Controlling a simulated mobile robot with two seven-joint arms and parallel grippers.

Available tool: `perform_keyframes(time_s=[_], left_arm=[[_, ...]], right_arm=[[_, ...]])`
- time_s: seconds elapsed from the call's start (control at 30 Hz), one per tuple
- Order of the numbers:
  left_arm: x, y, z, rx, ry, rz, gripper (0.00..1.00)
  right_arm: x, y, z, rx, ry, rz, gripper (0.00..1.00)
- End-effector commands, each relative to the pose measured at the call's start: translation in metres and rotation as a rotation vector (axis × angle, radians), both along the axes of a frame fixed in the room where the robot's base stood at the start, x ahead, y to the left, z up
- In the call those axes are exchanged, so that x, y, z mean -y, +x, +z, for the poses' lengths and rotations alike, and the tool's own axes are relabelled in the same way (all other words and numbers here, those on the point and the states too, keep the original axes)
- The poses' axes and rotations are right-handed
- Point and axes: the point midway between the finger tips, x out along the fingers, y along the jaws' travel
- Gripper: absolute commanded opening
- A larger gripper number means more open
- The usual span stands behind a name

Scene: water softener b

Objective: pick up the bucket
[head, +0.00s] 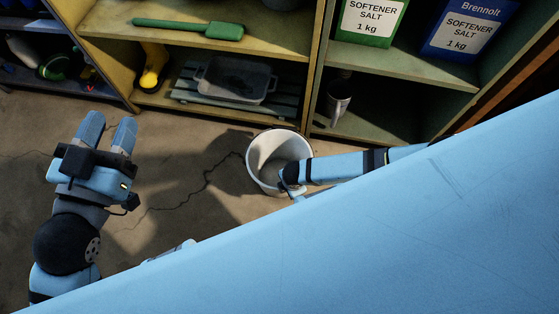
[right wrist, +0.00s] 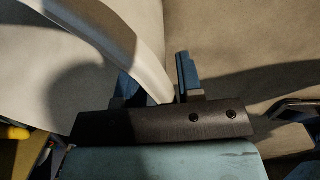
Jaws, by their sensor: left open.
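The white bucket (head: 262,152) stands upright on the floor in front of the shelves in the head view, and its mouth is open to me. My right gripper (head: 290,190) is at the bucket's near right rim, partly hidden in the head view. In the right wrist view, the pale bucket rim (right wrist: 135,50) runs down between the two blue fingers of my right gripper (right wrist: 160,85). One finger is on each side of the rim; whether they press on it is unclear. My left gripper (head: 107,132) is open and empty above the floor at the left.
Shelves stand behind the bucket, holding a green tool (head: 190,27), a yellow boot (head: 152,68), a grey tray (head: 236,80), a metal cup (head: 338,100), and green (head: 370,18) and blue (head: 468,28) salt packages. Bare cracked floor (head: 190,190) lies between my left gripper and the bucket.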

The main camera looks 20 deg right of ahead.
Motion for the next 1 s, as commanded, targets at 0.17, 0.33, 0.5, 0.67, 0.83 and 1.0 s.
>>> perform_keyframes(time_s=[0.17,0.33,0.5,0.67,0.83,1.0], left_arm=[[0.0001,-0.0002,-0.0002,-0.001,0.0,0.0,0.43],[0.0002,-0.0002,-0.0006,-0.003,-0.001,-0.001,0.43],[0.0002,-0.0002,-0.0007,-0.003,-0.001,-0.001,0.43],[0.0002,-0.0002,-0.0007,-0.003,-0.001,-0.001,0.43],[0.0002,-0.0002,-0.0006,-0.003,-0.001,-0.001,0.43],[0.0002,-0.0002,-0.0006,-0.003,-0.001,0.0,0.43]], right_arm=[[0.0002,0.0001,0.0002,0.0,0.0,0.0,0.0],[0.0002,0.0,0.0002,0.0,0.0,0.0,0.0],[0.0003,-0.0001,0.0002,0.0,0.0,0.0,0.0],[0.0004,-0.0002,0.0001,0.0,-0.001,0.0,0.0],[0.0004,-0.0002,0.0001,0.0,-0.001,0.0,0.0],[0.0004,-0.0003,0.0001,-0.001,-0.001,0.0,0.0]])
